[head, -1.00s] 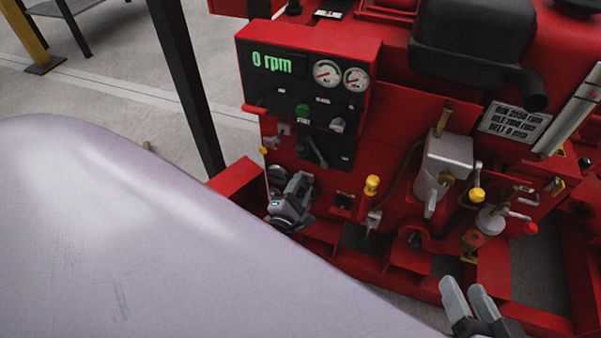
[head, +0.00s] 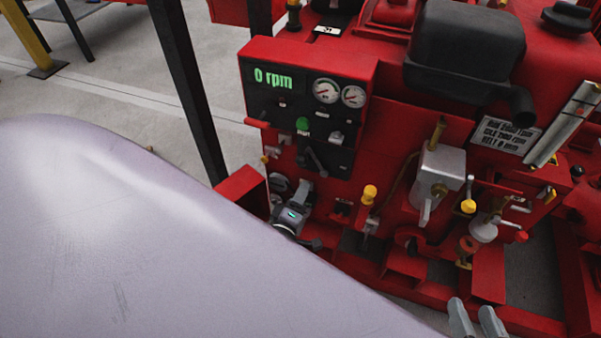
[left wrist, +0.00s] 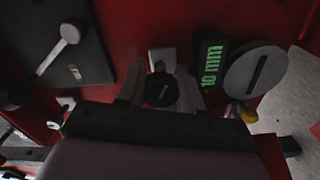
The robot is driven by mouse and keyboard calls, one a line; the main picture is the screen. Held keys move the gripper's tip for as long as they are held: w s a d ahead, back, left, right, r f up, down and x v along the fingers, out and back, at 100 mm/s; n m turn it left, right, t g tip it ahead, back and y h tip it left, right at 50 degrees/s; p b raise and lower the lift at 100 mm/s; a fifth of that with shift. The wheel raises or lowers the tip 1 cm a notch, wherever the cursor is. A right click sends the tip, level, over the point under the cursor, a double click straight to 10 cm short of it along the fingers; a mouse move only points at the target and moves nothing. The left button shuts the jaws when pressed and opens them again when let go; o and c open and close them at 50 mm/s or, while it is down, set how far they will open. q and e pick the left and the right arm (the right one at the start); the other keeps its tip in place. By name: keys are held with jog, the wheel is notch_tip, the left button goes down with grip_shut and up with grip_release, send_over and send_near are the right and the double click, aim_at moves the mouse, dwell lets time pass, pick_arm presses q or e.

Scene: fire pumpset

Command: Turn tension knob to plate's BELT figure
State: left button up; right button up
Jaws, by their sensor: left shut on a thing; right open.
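The dark round tension knob (left wrist: 161,92) with a small pale mark shows in the left wrist view, between the two fingers of my left gripper (left wrist: 161,86). The gripper is shut on it. A small display (left wrist: 212,64) beside it reads 10 mm in green. In the head view my left gripper (head: 293,212) is at the lower left of the red panel, and the knob is hidden there. The plate (head: 503,134) at the right has a BELT line in mm; its figure is too small to read surely. My right gripper (head: 477,318) is open and empty at the bottom edge.
The red panel (head: 357,130) carries a 0 rpm display (head: 273,78), two gauges and a green button (head: 303,124). A grey slotted disc (left wrist: 255,72) is right of the mm display.

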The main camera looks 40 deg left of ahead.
pick_arm(q)
jog(key=shift+w+r+m, duration=0.1)
jog(key=shift+m, duration=0.5)
jog(key=o, duration=1)
jog(key=shift+o, duration=0.2)
